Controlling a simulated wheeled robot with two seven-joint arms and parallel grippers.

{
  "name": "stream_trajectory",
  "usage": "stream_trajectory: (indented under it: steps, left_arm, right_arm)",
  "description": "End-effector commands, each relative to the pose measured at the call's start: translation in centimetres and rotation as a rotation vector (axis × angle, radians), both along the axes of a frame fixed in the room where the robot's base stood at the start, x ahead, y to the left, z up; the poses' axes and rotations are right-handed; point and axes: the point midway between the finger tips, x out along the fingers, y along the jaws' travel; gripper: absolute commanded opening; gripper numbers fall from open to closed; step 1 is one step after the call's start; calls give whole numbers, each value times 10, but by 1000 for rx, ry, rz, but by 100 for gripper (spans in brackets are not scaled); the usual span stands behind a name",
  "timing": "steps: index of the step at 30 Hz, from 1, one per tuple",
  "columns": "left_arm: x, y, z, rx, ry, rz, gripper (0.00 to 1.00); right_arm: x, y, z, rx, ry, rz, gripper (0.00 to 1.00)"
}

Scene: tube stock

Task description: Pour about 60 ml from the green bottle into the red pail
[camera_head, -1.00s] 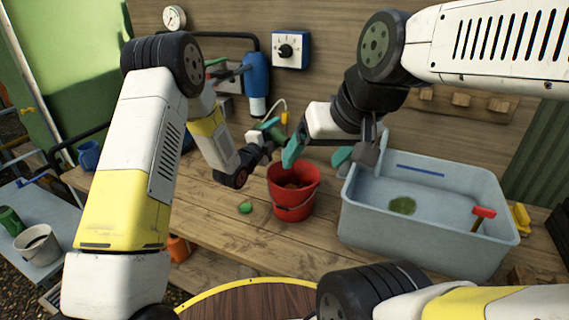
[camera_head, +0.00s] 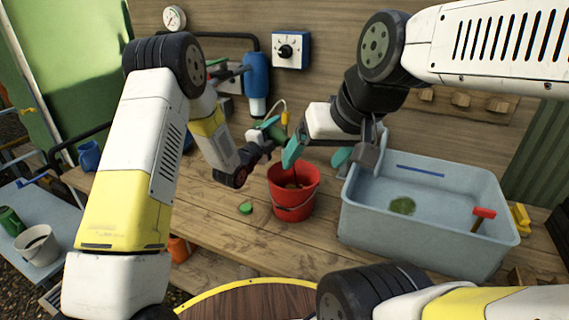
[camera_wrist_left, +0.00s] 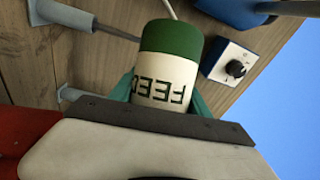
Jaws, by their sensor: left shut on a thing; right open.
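The green bottle (camera_head: 277,132) is held tilted by my left gripper (camera_head: 268,134), just above and behind the red pail. In the left wrist view the bottle (camera_wrist_left: 165,75) shows a green end and a cream label reading FEED, upside down. The red pail (camera_head: 293,204) stands upright on the bench with brown contents inside. A thin dark streak shows over the pail's mouth; whether it is liquid I cannot tell. The bottle's mouth is not clearly visible. My right gripper (camera_head: 318,155) is open and empty, its teal fingers apart above the pail's right side.
A green cap (camera_head: 245,208) lies on the wooden bench left of the pail. A grey water tub (camera_head: 420,238) stands close on the right. A blue cylinder (camera_head: 256,82) and a dial box (camera_head: 291,50) are on the back wall. Bare bench lies in front of the pail.

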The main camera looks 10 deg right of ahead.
Motion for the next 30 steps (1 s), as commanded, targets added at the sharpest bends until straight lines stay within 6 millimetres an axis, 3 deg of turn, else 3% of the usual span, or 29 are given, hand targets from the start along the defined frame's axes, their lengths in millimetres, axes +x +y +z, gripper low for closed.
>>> stream_trajectory:
  steps: [15, 20, 21, 23, 30]
  left_arm:
    - [2, 1, 2, 5, -12, 0, 0]
    - [20, 14, -5, -128, 227, 11, 0]
    - [16, 10, -18, -161, 298, 9, 0]
    - [14, 9, -23, -185, 341, 7, 0]
    - [10, 8, -21, -244, 445, 10, 0]
  right_arm:
    - [0, 0, 0, 0, 0, 0, 81]
    - [0, 0, 0, 0, 0, 0, 81]
    - [0, 0, 0, 0, 0, 0, 81]
    - [0, 0, 0, 0, 0, 0, 81]
    - [0, 0, 0, 0, 0, 0, 81]
